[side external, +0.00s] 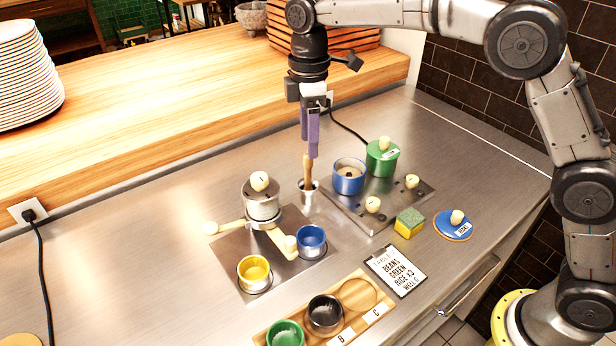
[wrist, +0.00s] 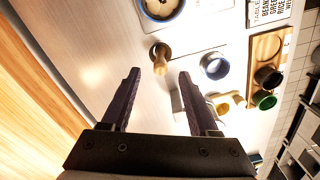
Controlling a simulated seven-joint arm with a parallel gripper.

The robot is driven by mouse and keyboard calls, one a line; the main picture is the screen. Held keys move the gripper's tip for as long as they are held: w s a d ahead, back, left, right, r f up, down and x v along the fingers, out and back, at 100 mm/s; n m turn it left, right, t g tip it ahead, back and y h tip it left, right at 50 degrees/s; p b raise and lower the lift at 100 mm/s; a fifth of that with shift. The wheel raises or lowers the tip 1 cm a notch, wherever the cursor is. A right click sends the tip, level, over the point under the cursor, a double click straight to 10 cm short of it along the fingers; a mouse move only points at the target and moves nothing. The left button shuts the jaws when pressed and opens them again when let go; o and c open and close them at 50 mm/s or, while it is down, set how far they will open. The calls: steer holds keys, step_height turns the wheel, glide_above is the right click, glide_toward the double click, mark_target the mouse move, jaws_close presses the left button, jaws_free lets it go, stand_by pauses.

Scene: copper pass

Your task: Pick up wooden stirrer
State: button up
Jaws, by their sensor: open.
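The wooden stirrer (side external: 308,172) stands nearly upright in a small metal cup (side external: 309,193) on the steel counter. In the wrist view the stirrer (wrist: 160,58) is seen from above, just beyond the fingertips and about midway between their lines. My gripper (side external: 309,148) points down with purple fingers at the stirrer's top in the side view. In the wrist view my gripper (wrist: 159,75) is open, with a clear gap between its dark fingers and nothing held. Whether a finger touches the stirrer, I cannot tell.
A blue pot (side external: 349,178) and a green lidded pot (side external: 382,159) stand close on the right. A metal canister (side external: 262,205) with a pale knob stands on the left, above yellow (side external: 254,272) and blue (side external: 311,239) cups. The counter behind the stirrer is clear.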

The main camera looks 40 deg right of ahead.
mark_target(308, 185)
step_height(308, 185, down, 8)
steer(key=shift+a+f, duration=0.1)
stand_by(0.4)
steer(key=shift+c, duration=0.3)
jaws_close()
